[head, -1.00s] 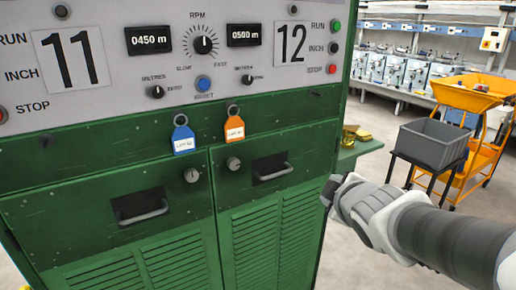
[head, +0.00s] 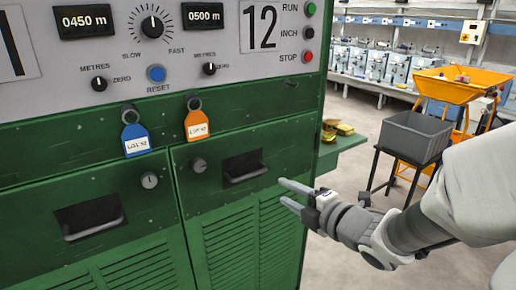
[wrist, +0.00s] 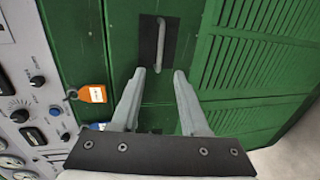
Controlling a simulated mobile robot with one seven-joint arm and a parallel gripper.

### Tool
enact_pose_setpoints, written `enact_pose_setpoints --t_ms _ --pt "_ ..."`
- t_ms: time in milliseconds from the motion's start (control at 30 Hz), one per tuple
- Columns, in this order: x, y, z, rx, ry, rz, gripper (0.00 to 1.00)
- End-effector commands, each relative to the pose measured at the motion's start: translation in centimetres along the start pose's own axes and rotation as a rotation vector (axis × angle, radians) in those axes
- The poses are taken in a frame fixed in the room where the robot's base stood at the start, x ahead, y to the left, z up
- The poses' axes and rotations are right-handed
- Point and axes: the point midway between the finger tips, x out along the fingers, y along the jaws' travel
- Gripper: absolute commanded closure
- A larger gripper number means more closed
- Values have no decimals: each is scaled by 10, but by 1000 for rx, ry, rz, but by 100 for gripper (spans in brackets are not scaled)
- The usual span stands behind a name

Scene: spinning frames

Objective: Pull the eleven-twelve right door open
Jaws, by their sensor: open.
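The eleven-twelve right door (head: 215,225) is a green louvred panel below the number 12, and it looks shut. Its grey bar handle (head: 245,175) sits in a dark recess near the door's top, with a round lock (head: 199,165) to its left. My gripper (head: 285,193) is open and empty, just right of the handle and a little apart from it. In the wrist view the handle (wrist: 160,45) lies beyond and between the open fingertips (wrist: 160,73). The left door (head: 90,245) has its own recessed handle (head: 95,228) and looks shut.
A blue tag (head: 135,138) and an orange tag (head: 196,124) hang above the doors. A green shelf (head: 345,147) with yellow items juts out at right. A grey bin (head: 415,135) on a black stand and an orange cart (head: 450,90) stand behind my arm.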

Motion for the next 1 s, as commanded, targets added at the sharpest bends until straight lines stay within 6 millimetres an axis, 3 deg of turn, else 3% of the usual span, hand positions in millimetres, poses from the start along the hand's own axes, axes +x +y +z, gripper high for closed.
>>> enact_pose_setpoints --t_ms 133,700,1000 --pt "12 2 -1 4 0 -6 55" --pt "129 -1 0 2 -2 -3 55" --pt "156 -1 1 1 -4 -3 55"
